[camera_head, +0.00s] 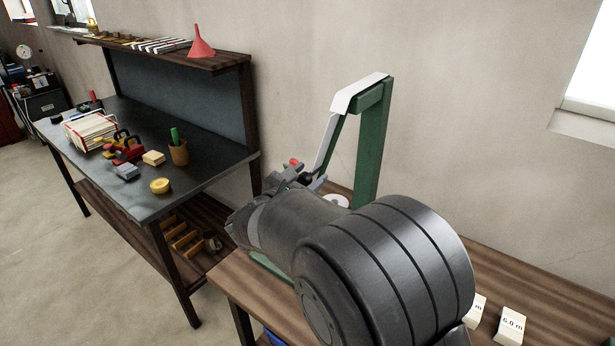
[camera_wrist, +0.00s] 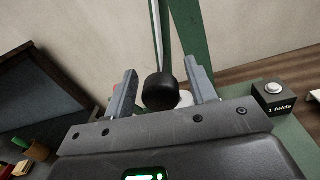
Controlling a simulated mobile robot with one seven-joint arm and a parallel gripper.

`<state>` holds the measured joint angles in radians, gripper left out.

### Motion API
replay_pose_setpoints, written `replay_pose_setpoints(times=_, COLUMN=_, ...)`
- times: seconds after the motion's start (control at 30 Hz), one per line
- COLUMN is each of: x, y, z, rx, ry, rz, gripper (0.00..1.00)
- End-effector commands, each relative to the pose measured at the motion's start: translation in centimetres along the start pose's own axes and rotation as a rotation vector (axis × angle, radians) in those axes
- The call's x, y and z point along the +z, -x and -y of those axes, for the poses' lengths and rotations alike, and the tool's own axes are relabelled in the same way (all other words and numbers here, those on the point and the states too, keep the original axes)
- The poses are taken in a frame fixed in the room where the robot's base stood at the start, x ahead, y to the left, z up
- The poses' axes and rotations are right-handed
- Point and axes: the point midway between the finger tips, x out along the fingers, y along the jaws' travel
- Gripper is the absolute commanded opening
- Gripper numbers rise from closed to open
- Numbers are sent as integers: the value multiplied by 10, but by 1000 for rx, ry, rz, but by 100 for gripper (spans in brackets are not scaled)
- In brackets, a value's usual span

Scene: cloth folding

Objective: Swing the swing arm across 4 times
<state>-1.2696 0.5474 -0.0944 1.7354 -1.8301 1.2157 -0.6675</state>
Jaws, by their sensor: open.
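The green stand (camera_head: 370,150) rises from the wooden table, with a white piece (camera_head: 358,93) on top. The swing arm (camera_head: 326,147) is a thin grey bar that slants down from the stand's top towards my gripper. In the wrist view, the bar (camera_wrist: 157,35) ends in a round black knob (camera_wrist: 160,93). My gripper (camera_wrist: 161,88) is open, with one finger on each side of the knob and a visible gap to both. In the head view my gripper (camera_head: 304,178) is partly hidden by my own arm.
A dark box (camera_wrist: 273,95) with a round button and the label "1 folds" sits on the green base, right of the gripper. White labelled blocks (camera_head: 509,325) lie at the table's right. A workbench (camera_head: 185,190) with tools stands at left.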

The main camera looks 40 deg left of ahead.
Motion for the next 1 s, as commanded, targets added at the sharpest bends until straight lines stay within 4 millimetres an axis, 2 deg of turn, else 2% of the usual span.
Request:
replay_pose_setpoints(times=0.17, x=0, y=0, z=0, rx=0, ry=0, rz=0, gripper=50)
replay_pose_setpoints(times=0.77, x=0, y=0, z=0, rx=0, ry=0, rz=0, gripper=1)
replay_pose_setpoints(times=1.0, x=0, y=0, z=1, rx=0, ry=3, rz=0, gripper=0)
